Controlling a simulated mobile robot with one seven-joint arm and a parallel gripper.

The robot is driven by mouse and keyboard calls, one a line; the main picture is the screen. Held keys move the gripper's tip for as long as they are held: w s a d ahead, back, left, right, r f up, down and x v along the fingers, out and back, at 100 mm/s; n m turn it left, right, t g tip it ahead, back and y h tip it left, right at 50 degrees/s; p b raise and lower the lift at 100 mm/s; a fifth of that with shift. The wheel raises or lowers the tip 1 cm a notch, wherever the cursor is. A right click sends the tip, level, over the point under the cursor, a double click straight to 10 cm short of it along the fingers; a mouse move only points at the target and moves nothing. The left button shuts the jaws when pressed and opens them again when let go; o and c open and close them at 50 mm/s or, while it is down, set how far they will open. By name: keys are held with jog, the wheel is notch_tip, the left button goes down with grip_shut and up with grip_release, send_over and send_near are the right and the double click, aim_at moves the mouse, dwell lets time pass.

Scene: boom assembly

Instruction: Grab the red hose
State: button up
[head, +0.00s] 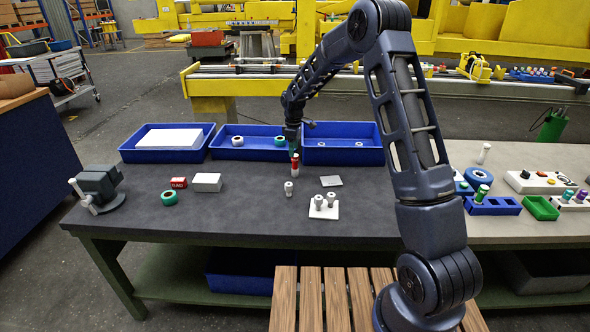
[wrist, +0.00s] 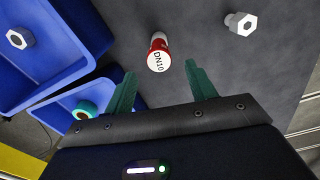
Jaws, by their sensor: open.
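The red hose (head: 295,165) is a short red piece with white ends, standing upright on the dark table just below my gripper in the head view. In the wrist view the hose (wrist: 159,52) shows its white end marked DN10 and a red side. My gripper (wrist: 158,80) is open, its two green fingers spread. The hose lies ahead of the gap between the fingertips, apart from both, nearer the left finger. In the head view my gripper (head: 294,146) hangs over the table in front of the blue trays, and its fingers are small and partly hidden.
Blue trays (head: 168,156) line the table's back edge, close behind my gripper. A grey fitting (head: 289,188) stands in front of the hose; a white plate with fittings (head: 324,211) is to its right. A vise (head: 98,189) is at the left. The front middle of the table is clear.

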aim_at(295, 164)
notch_tip(295, 164, down, 4)
jog(key=shift+f, duration=0.1)
jog(key=shift+d+f, duration=0.2)
jog(key=shift+f, duration=1.1)
jog(key=shift+d+f, duration=0.15)
jog(key=shift+f, duration=1.1)
jog(key=shift+c, duration=0.3)
jog(key=c, duration=1.1)
grip_shut()
jog(key=shift+r, duration=0.2)
